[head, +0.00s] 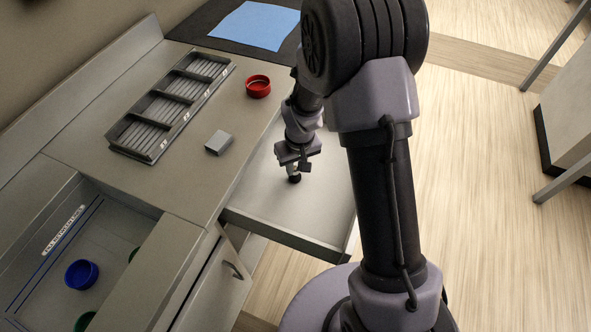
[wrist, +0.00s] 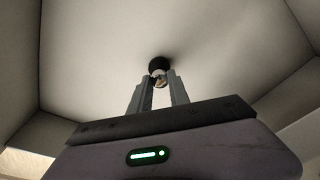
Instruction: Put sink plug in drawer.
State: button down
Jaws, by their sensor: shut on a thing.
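The drawer (head: 262,202) is pulled open from the counter, pale inside, and no other object shows in its visible part. My gripper (head: 294,171) points down into it and is shut on the sink plug (head: 295,179), a small dark piece. In the wrist view the plug (wrist: 159,65) shows a round black end beyond the fingertips (wrist: 159,82), with a lighter part between them. The drawer floor (wrist: 100,45) and its walls surround the plug there. I cannot tell whether the plug touches the floor. My arm hides the drawer's right part.
On the counter are a grey slotted rack (head: 150,150), a small grey block (head: 219,143) and a red cup (head: 258,86). A blue cloth (head: 255,25) lies behind. A recess at lower left holds a blue cup (head: 82,274) and green items. A handled door (head: 205,290) is below.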

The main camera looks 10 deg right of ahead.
jog(key=shift+f, duration=0.1)
jog(key=shift+f, duration=0.15)
jog(key=c, duration=1.2)
grip_release()
jog(key=shift+c, duration=0.2)
